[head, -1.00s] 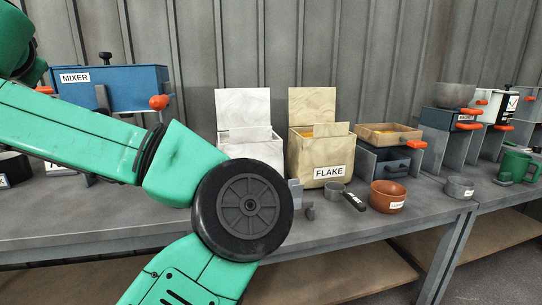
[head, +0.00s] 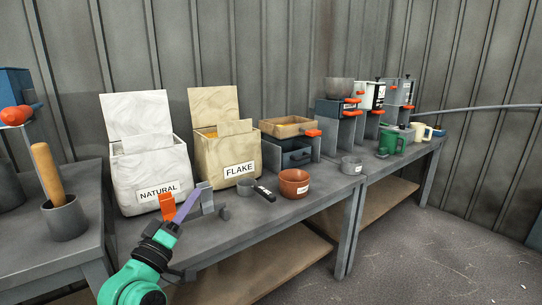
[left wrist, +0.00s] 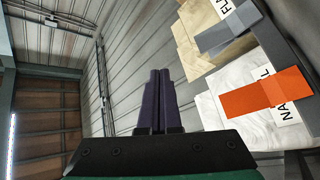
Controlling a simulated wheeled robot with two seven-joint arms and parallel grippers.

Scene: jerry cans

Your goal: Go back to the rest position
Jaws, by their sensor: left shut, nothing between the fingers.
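My left gripper (head: 188,203) shows in the head view at the lower left, with its dark purple fingers pointing up and right in front of the bins. In the left wrist view the two fingers (left wrist: 159,90) lie together, shut and empty. The green forearm enters from the bottom of the head view. My right gripper is in neither view.
The white NATURAL bin (head: 150,175) and the tan FLAKE bin (head: 228,158) stand behind the gripper. An orange plate (head: 167,207) and a grey plate (head: 207,197) are close by it. A brown bowl (head: 294,184) and a scoop (head: 247,188) lie to the right.

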